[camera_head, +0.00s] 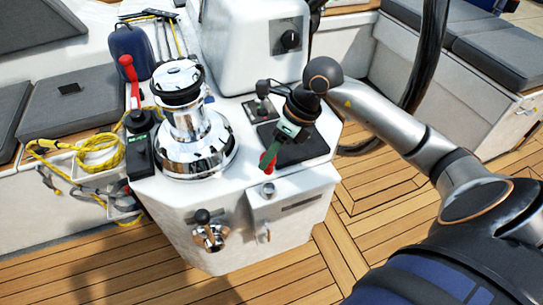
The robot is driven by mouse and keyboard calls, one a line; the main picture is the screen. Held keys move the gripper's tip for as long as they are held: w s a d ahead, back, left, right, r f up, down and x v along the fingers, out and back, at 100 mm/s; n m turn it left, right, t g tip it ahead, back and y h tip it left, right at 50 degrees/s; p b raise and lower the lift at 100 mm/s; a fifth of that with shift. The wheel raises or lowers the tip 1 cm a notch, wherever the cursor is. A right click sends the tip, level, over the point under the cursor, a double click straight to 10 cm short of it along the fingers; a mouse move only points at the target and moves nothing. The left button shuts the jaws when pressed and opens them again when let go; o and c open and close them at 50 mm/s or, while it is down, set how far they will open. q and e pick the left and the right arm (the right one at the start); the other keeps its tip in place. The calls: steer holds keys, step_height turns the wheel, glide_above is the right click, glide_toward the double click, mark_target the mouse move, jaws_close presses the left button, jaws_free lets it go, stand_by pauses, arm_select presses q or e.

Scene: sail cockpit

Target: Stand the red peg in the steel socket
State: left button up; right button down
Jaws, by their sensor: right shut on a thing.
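My right gripper (279,148) reaches in from the right over the white console and points down and to the left. It is shut on the red peg (267,161), of which only a short red piece shows below the fingers. The peg looks tilted. The steel socket (268,190) is a small upright cylinder near the console's front edge, just in front of the peg. The peg appears apart from the socket. How far above the console it is, I cannot tell. My left gripper is not in view.
A chrome winch (194,135) stands left of the gripper. A small black joystick (262,95) is behind the gripper. A yellow rope (98,153) lies farther left.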

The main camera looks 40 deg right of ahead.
mark_target(271, 170)
steer(key=shift+d+m, duration=0.1)
steer(key=shift+m, duration=0.3)
steer(key=shift+f, duration=0.2)
step_height(271, 170, down, 3)
steer(key=shift+r+b, duration=0.1)
steer(key=shift+b, duration=1.15)
step_height(271, 170, down, 3)
steer(key=shift+r+b, duration=0.2)
steer(key=shift+b, duration=0.85)
arm_select(q)
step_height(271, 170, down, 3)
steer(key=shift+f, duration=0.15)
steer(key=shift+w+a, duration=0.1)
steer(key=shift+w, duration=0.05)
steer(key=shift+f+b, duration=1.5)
steer(key=shift+b, duration=0.1)
arm_select(e)
steer(key=shift+f, duration=1.45)
